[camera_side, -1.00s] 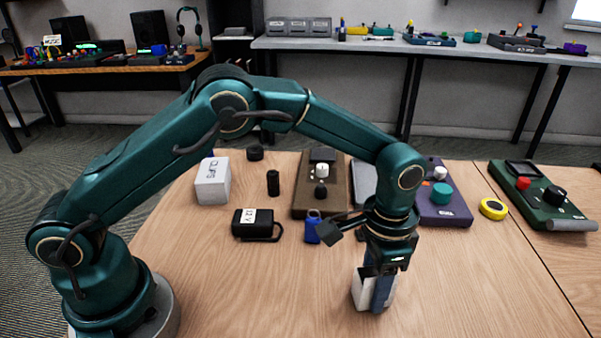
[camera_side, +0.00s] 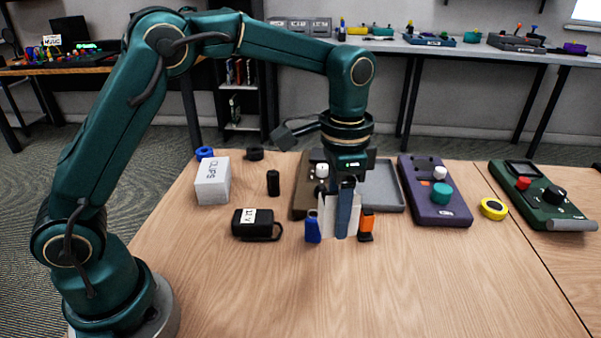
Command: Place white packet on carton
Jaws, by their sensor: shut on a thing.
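A white packet (camera_side: 327,217) is held between the fingers of my gripper (camera_side: 343,222), right of the middle of the side view. My gripper points down and is shut on it; a dark blue-grey finger hides part of its face. The packet appears to be raised above the table. The white carton (camera_side: 212,182), a box lettered "CLIPS", stands at the left rear of the table. My gripper is well to the right of the carton, apart from it.
A blue item (camera_side: 312,227) and an orange and black item (camera_side: 366,225) appear either side of the packet. A black labelled case (camera_side: 257,224) and a small black cylinder (camera_side: 273,183) lie between carton and gripper. A grey tray (camera_side: 390,190) is behind. The front table is clear.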

